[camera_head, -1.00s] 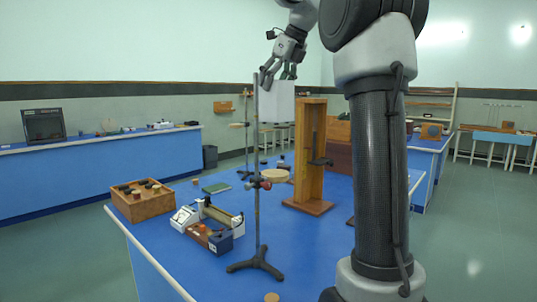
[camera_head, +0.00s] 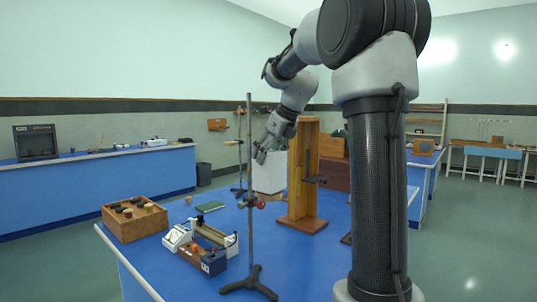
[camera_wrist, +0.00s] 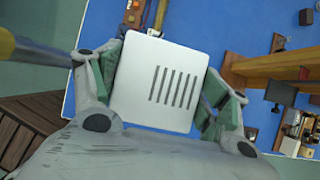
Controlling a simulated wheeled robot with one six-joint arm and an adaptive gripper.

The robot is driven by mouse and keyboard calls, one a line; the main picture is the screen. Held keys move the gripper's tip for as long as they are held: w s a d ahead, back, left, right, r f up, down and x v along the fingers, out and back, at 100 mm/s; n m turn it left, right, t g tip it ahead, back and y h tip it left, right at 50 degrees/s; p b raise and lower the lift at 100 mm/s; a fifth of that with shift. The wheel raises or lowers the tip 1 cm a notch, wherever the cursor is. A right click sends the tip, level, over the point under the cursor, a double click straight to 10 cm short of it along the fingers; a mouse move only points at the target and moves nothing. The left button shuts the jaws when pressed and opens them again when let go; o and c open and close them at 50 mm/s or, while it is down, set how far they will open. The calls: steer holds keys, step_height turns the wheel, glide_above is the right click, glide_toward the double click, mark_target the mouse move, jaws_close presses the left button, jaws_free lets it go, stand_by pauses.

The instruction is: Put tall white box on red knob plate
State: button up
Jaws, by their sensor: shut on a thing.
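The tall white box (camera_head: 269,177) is between the fingers of my gripper (camera_head: 268,146), behind the metal stand in the head view. My gripper is shut on it near its top. In the wrist view, the box's white slotted top (camera_wrist: 150,70) sits between the green pads of my gripper (camera_wrist: 160,85). I cannot tell whether its base touches anything. A red knob (camera_head: 260,204) shows beside the stand rod. I cannot clearly make out a plate by it; the box and rod hide part of that area.
The metal stand (camera_head: 250,235) rises in front of the box. A wooden frame (camera_head: 302,190) stands close to the box's right. A wooden tray (camera_head: 135,225) and an instrument box (camera_head: 205,258) are at front left on the blue bench. The bench front right of the stand is clear.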

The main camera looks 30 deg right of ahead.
steer(key=o, duration=2)
steer(key=v, duration=1.1)
steer(key=s+a+f+n, duration=0.2)
steer(key=s+f+n, duration=0.5)
steer(key=n, duration=0.3)
steer(key=s+a+f+n+h, duration=0.1)
steer(key=s+a+f+n, duration=0.2)
steer(key=s+f+n, duration=0.4)
steer(key=s+a+f+n+g+h, duration=0.1)
steer(key=s+a+f+n, duration=0.1)
steer(key=s+f+n, duration=0.5)
steer(key=shift+s+a+f+n, duration=0.15)
steer(key=shift+s+n, duration=0.7)
steer(key=shift+n, duration=0.5)
steer(key=shift+s+a+r+n, duration=0.15)
steer(key=shift+s+n, duration=0.65)
steer(key=shift+n, duration=0.5)
steer(key=shift+s+a+f+n, duration=0.1)
steer(key=shift+s+n, duration=0.75)
steer(key=shift+n, duration=0.5)
